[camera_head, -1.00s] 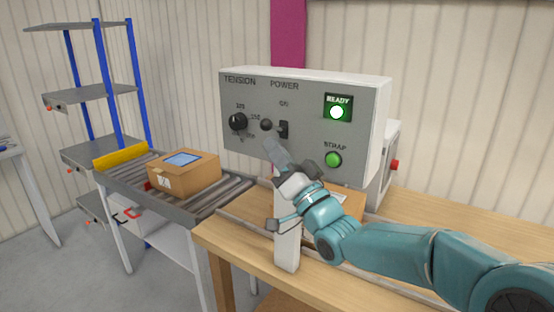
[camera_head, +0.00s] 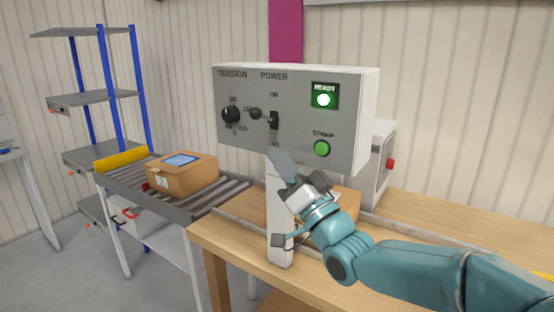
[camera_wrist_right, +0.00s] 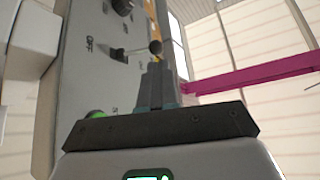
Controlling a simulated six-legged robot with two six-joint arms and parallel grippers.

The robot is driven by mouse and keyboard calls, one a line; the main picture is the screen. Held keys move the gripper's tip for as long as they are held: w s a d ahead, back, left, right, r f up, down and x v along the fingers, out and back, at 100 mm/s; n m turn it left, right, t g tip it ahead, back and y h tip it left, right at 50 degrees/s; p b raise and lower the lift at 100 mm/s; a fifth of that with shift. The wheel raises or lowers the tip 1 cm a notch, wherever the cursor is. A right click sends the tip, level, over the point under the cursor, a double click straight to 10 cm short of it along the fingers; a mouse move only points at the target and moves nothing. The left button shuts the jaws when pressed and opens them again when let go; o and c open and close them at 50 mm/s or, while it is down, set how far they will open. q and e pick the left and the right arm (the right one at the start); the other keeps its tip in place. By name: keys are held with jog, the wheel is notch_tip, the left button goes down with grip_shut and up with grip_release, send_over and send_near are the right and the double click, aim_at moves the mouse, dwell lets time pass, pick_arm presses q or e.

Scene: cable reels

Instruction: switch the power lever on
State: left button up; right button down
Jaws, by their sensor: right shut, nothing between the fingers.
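The power lever (camera_head: 256,113) has a dark ball knob on a short stem. It sticks out from a dark slot under the POWER label, between ON above and OFF below, and looks roughly level or slightly raised. The knob also shows in the right wrist view (camera_wrist_right: 155,47), just beyond my fingertips. My right gripper (camera_head: 276,156) is shut and empty, below and slightly right of the knob, apart from it in the head view. Its closed fingers show in the wrist view (camera_wrist_right: 154,72). My left gripper is not in view.
The grey control box (camera_head: 300,125) also carries a tension knob (camera_head: 231,114) and a green STRAP button (camera_head: 321,148). A cardboard box (camera_head: 183,174) sits on the roller conveyor (camera_head: 222,190) at left. A wooden table (camera_head: 440,232) extends right.

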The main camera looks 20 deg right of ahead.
jog(key=a+b+v, duration=0.1)
jog(key=b+v, duration=0.1)
jog(key=v, duration=0.4)
jog(key=shift+s+d, duration=0.2)
jog(key=shift+s, duration=0.4)
jog(key=shift+s, duration=0.1)
